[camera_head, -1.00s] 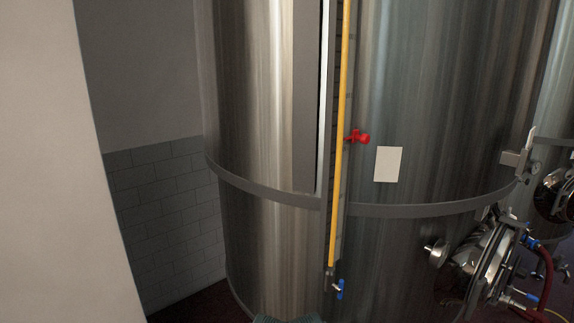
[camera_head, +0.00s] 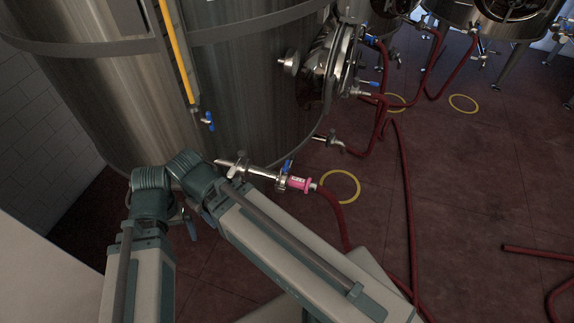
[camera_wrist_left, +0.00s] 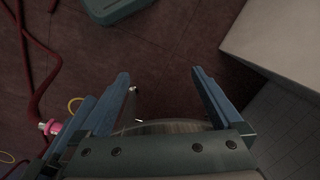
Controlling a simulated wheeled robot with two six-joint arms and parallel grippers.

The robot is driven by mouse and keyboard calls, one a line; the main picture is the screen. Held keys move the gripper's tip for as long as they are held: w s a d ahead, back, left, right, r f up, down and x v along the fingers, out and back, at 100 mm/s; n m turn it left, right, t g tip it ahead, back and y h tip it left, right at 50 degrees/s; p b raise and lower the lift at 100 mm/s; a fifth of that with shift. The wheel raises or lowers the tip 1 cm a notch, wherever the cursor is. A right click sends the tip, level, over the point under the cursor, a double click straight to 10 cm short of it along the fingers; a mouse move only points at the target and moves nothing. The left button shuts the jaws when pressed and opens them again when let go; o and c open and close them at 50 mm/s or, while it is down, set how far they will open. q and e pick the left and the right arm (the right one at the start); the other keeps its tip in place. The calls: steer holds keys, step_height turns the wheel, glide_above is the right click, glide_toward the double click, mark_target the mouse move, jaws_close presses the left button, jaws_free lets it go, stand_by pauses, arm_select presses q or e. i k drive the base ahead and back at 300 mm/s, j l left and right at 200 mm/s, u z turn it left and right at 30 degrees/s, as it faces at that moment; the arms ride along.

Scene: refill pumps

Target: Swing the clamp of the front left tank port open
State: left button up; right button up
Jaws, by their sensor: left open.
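The steel tank (camera_head: 110,100) stands at the left in the head view. A steel port with pipe fittings (camera_head: 262,173) leaves its lower front and carries a blue valve handle and a pink-labelled hose coupling (camera_head: 298,183). My left arm covers part of the area before it. Which fitting is the clamp I cannot tell. In the left wrist view my left gripper (camera_wrist_left: 161,75) is open and empty; a small bright metal piece (camera_wrist_left: 133,90) shows just inside the left finger. The tank's curved edge lies behind the gripper, and the coupling (camera_wrist_left: 48,127) is left of it.
Red hoses (camera_head: 405,190) run over the dark red floor on the right. A round hatch (camera_head: 340,65) sticks out of the tank, and a blue-handled valve (camera_head: 208,121) hangs from its yellow gauge.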

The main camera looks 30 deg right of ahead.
mark_target(293, 157)
steer(key=l+z, duration=0.1)
steer(key=z, duration=0.25)
steer(key=i+z, duration=0.15)
steer(key=z, duration=0.2)
steer(key=i+l+z, duration=0.1)
steer(key=z, duration=0.25)
